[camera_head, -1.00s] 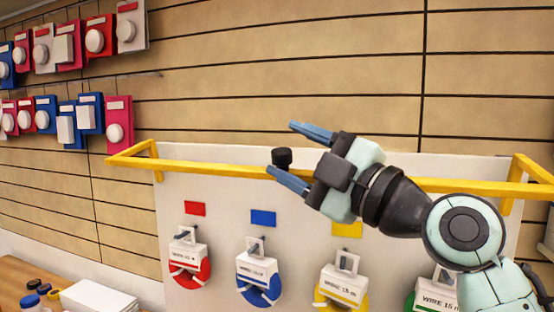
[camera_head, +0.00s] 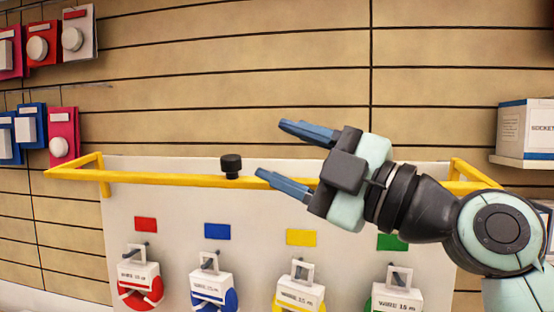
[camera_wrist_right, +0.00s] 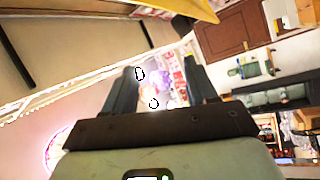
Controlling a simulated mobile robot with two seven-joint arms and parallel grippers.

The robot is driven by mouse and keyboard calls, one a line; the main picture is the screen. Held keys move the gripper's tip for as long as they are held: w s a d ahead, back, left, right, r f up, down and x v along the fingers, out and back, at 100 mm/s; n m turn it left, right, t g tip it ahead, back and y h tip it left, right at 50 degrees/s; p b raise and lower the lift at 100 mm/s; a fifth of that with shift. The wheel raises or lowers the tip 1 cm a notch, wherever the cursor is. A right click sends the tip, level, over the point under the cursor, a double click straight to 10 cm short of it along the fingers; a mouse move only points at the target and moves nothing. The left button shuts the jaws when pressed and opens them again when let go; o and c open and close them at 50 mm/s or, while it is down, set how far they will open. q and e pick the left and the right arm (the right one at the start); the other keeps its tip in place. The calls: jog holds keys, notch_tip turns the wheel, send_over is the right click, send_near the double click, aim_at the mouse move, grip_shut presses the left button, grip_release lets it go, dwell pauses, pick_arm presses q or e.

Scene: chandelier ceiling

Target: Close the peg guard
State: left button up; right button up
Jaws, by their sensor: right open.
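The peg guard (camera_head: 205,179) is a yellow bar frame with a black knob (camera_head: 231,166) on top. It runs across the upper part of a white panel, above several pegs with hanging wire spools. My right gripper (camera_head: 270,149) is open and empty, its blue fingers pointing left. In the head view its fingertips are just right of the knob, and the lower finger overlaps the bar; I cannot tell whether it touches. In the right wrist view, the open fingers (camera_wrist_right: 160,68) show nothing held between them. My left gripper is not in view.
Red, blue, yellow and green labels mark the panel above the wire spools (camera_head: 212,288). Packaged goods (camera_head: 63,135) hang on the slatted wall at left. A boxed item (camera_head: 524,128) sits on a shelf at right.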

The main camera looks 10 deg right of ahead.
jog(key=shift+s+d+r, duration=0.2)
jog(key=shift+s+d, duration=0.5)
jog(key=shift+s+d+r, duration=0.2)
jog(key=shift+s+d, duration=0.45)
jog(key=shift+s, duration=0.05)
